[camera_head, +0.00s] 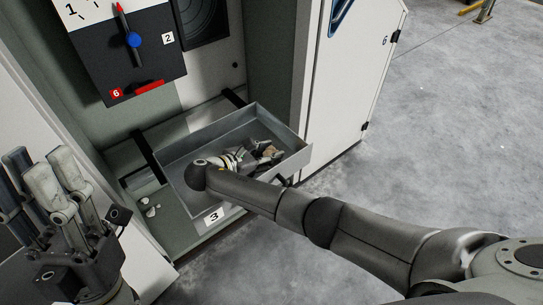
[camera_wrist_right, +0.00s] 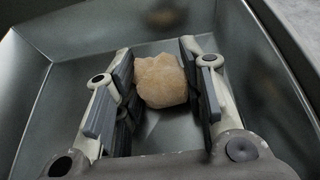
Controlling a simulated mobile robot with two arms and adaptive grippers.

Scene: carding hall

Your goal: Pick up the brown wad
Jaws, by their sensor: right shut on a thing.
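The brown wad (camera_wrist_right: 162,80) is a rounded, light-brown lump inside a grey metal drawer (camera_head: 178,160) marked 3. My right gripper (camera_head: 262,154) reaches down into this drawer. In the right wrist view, the wad sits between the fingers of the right gripper (camera_wrist_right: 158,84), which is shut on it. The grey drawer floor shows around it; I cannot tell whether the wad touches the floor. In the head view only a small part of the wad (camera_head: 270,151) shows past the fingers. My left gripper (camera_head: 45,172) is at the far left, pointing up, fingers apart and empty.
The drawer's walls (camera_wrist_right: 40,75) stand close around the right gripper. A black panel with a dial (camera_head: 133,40) is above the drawer. A white cabinet door (camera_head: 345,75) stands open on the right. Small pale bits (camera_head: 151,208) lie beside the drawer.

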